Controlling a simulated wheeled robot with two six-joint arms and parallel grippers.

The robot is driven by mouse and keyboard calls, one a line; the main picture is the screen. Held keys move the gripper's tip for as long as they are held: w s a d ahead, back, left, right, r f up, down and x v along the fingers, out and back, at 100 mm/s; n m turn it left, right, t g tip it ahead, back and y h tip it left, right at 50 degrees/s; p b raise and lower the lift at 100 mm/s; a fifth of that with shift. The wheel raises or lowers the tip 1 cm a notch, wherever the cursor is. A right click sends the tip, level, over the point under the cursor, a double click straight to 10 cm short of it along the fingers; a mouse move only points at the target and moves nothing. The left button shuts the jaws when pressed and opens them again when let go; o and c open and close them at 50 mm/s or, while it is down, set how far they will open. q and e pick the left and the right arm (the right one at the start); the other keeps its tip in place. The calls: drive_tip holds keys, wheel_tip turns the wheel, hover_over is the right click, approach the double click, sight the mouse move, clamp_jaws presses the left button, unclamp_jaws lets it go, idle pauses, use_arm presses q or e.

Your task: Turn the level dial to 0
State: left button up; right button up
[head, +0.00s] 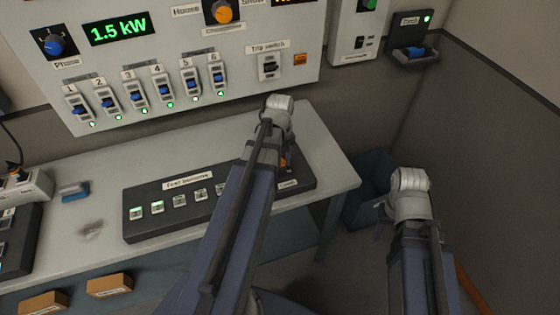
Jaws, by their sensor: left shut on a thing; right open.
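The level dial (283,163) is at the right end of the dark sloped desk box (150,228). Only a small orange part of it shows, beside my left arm and above a small white label. My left gripper (285,150) is at the dial, shut on it, and mostly hidden behind its own wrist. The dial's pointer and scale are hidden, so I cannot tell its setting. My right gripper (383,208) is open and empty, off the desk's right side, and mostly hidden by its wrist.
Several lit and unlit buttons run along the desk box. Above is a wall panel (235,85) with several faders, a blue phase knob (53,42), an orange knob (222,11) and a trip switch (269,66). A blue bin (368,175) stands right of the desk (325,170).

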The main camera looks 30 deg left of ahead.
use_arm(q)
clamp_jaws()
